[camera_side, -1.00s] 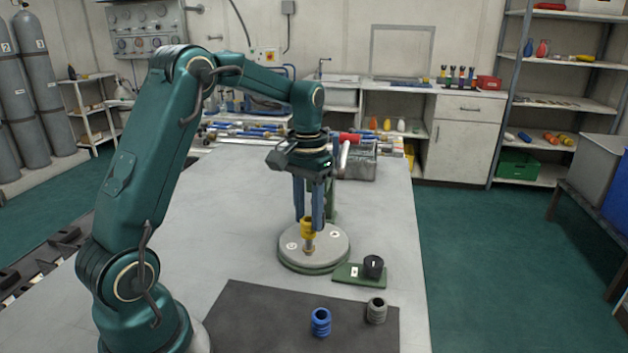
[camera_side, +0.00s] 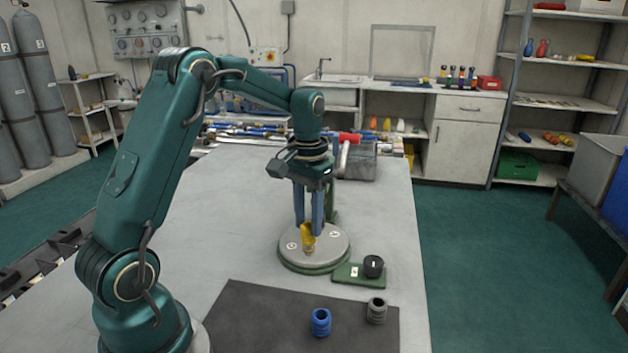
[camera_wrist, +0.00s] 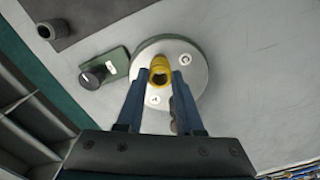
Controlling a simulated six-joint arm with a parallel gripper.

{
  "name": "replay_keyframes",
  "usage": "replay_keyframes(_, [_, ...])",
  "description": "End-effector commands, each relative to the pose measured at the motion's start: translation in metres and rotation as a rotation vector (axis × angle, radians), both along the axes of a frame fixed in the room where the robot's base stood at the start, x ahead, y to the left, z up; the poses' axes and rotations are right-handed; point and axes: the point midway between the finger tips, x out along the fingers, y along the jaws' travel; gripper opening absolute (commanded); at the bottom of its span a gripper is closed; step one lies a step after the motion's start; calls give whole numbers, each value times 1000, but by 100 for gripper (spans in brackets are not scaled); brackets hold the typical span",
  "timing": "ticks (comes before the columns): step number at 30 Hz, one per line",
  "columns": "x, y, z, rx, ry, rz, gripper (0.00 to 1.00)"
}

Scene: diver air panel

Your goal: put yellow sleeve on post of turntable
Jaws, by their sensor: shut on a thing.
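The yellow sleeve (camera_side: 308,241) is low over the middle of the round grey turntable (camera_side: 331,250), where the post stands. It appears to be around the post, which is almost wholly hidden; I cannot tell if it is fully seated. My gripper (camera_side: 309,226) points down with its blue fingers shut on the sleeve. In the wrist view the sleeve (camera_wrist: 160,66) shows between the fingertips (camera_wrist: 160,76), with its dark opening facing the camera. The turntable (camera_wrist: 194,62) lies beneath it, with pale marked discs on its top.
A green block with a black knob (camera_side: 373,266) stands just right of the turntable. A blue ribbed sleeve (camera_side: 321,322) and a grey ribbed sleeve (camera_side: 376,310) stand on the dark mat (camera_side: 260,320) in front. A wire basket (camera_side: 358,162) stands behind. The table left of the turntable is clear.

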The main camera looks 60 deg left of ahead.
Motion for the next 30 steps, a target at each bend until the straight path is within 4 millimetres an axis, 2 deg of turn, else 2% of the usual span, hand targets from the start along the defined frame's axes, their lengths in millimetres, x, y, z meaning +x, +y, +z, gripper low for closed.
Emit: replay_keyframes(30, [0, 0, -11, 0, 1, 0, 0])
